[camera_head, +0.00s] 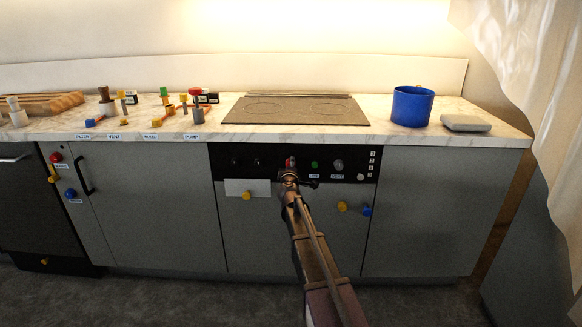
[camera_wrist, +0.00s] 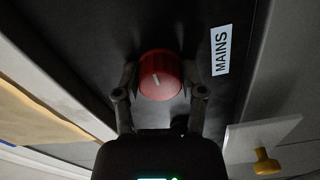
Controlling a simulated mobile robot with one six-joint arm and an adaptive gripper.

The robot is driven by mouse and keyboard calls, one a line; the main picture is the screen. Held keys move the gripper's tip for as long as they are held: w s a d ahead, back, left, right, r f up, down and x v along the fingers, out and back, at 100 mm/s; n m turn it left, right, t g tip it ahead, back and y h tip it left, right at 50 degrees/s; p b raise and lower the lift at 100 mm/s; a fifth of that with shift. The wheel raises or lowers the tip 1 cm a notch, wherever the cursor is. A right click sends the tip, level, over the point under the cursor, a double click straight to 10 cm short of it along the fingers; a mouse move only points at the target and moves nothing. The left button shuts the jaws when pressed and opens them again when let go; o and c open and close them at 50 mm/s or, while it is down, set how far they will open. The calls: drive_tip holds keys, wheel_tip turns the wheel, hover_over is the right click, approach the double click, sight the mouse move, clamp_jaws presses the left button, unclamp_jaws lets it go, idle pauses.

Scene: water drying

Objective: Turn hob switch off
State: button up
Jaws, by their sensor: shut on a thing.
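In the head view my gripper (camera_head: 290,172) is at the panel below the hob (camera_head: 296,109) and hides most of the red knob (camera_head: 290,160).
A green button (camera_head: 314,164) and a grey knob (camera_head: 338,165) are right of my gripper on the panel. A yellow knob (camera_head: 246,195) on a white plate is lower left. Yellow (camera_head: 342,206) and blue (camera_head: 367,211) knobs are lower right. A blue pot (camera_head: 412,106) stands on the counter.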

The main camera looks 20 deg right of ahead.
drive_tip(key=shift+w, duration=0.1)
drive_tip(key=o, duration=1.1)
drive_tip(key=shift+o, duration=0.2)
drive_tip(key=shift+s, duration=0.2)
drive_tip(key=v, duration=1.1)
drive_tip(key=shift+s, duration=0.35)
drive_tip(key=shift+a, duration=0.1)
